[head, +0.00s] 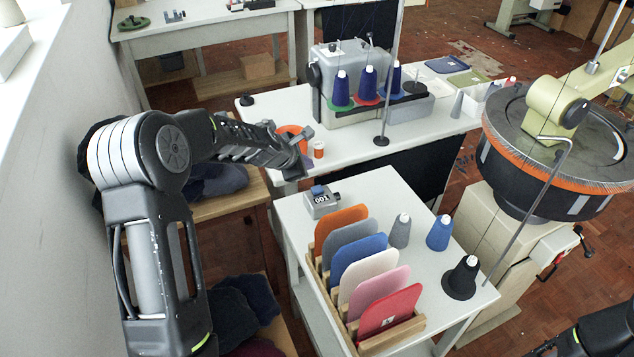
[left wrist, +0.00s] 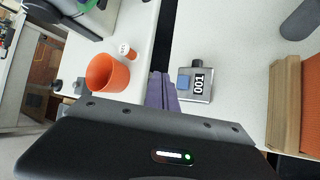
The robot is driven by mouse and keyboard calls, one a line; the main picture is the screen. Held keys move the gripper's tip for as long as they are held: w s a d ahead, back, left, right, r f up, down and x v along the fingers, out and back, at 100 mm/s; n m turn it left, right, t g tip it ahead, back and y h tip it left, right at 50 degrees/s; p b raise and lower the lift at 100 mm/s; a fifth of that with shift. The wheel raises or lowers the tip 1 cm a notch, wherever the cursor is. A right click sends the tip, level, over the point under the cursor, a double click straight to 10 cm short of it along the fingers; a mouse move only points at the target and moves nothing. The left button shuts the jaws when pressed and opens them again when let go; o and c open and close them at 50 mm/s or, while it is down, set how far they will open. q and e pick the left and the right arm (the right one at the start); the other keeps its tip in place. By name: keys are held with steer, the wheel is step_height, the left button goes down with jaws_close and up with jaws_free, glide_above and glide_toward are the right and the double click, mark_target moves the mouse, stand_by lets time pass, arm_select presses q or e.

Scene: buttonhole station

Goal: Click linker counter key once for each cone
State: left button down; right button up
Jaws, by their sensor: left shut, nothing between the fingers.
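The counter (head: 321,201) is a small grey box with a blue key (head: 318,190) and a number display, at the back left corner of the small white table. In the left wrist view, the counter (left wrist: 195,85) lies right of my fingers, its blue key (left wrist: 183,82) facing them; the digits are sideways. My left gripper (head: 304,146) is shut and empty, above and behind the counter, apart from it; its fingers also show in the left wrist view (left wrist: 161,90). A grey cone (head: 400,231), a blue cone (head: 440,233) and a dark cone (head: 461,279) stand on this table. My right gripper (head: 545,348) is mostly cut off.
A wooden rack (head: 409,330) of coloured panels stands in front of the counter. The grey machine (head: 345,75) behind carries three dark blue cones. An orange cup (left wrist: 107,73) and small orange-and-white spool (left wrist: 127,50) sit near my left gripper. The round linker (head: 555,150) is at right.

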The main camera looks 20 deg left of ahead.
arm_select(q)
steer(key=d+r, duration=0.1)
steer(key=w+d+r+p, duration=0.1)
steer(key=r, duration=0.1)
steer(key=shift+n, duration=0.3)
steer(key=shift+f, duration=0.1)
steer(key=b, duration=0.4)
glide_above(315, 190)
step_height(315, 190, down, 8)
steer(key=shift+r, duration=0.15)
steer(key=shift+f+b, duration=0.5)
steer(key=shift+b, duration=0.05)
stand_by(1.7)
steer(key=shift+f+b, duration=0.4)
steer(key=shift+b, duration=0.1)
